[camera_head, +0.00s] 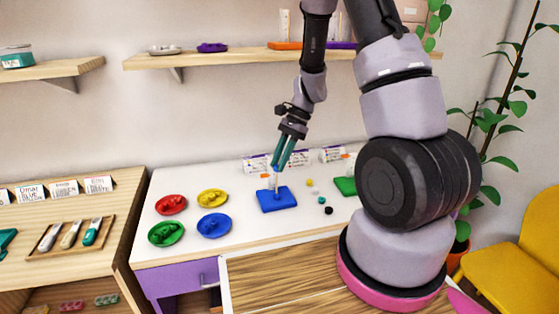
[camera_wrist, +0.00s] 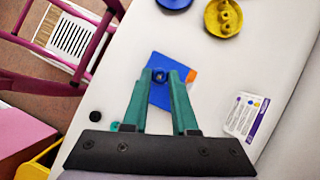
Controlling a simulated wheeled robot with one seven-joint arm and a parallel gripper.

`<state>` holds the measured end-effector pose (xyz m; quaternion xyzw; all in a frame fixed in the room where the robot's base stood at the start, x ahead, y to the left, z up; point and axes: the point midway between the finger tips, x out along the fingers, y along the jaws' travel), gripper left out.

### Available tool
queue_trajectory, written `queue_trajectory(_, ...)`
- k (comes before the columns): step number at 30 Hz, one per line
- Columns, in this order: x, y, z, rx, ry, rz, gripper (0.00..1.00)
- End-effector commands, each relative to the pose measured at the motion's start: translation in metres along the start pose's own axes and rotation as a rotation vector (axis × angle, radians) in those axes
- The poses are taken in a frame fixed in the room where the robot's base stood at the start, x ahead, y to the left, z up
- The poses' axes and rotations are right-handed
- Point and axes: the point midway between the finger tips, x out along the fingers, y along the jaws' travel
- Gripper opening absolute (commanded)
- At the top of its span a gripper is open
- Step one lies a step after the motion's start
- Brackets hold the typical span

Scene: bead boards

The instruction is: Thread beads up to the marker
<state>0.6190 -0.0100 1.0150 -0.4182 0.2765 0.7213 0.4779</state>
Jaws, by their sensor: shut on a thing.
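A blue board (camera_head: 278,202) with an upright pale peg (camera_head: 276,184) stands on the white table; it also shows in the wrist view (camera_wrist: 158,97). A small orange piece (camera_head: 265,176) shows beside the peg, and orange also shows at the board's edge in the wrist view (camera_wrist: 191,76); I cannot tell if it is the marker. My gripper (camera_head: 277,166) points down just above the peg. Its teal fingers (camera_wrist: 159,76) are shut on a small blue bead (camera_wrist: 159,73). I cannot tell whether the bead touches the peg. The fingers hide part of the board in the wrist view.
Red (camera_head: 171,204), yellow (camera_head: 212,198), green (camera_head: 166,233) and blue (camera_head: 214,225) dishes holding pieces stand left of the board. Several loose beads, including a black one (camera_head: 328,210), lie to its right. A green board (camera_head: 346,186) and cards (camera_head: 333,154) are nearby.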

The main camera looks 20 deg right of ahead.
Motion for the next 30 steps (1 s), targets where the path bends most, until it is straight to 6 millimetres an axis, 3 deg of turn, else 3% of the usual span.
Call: queue_trajectory(30,0.0091,0.0000,-0.0053,0.000,0.000,0.000,0.00)
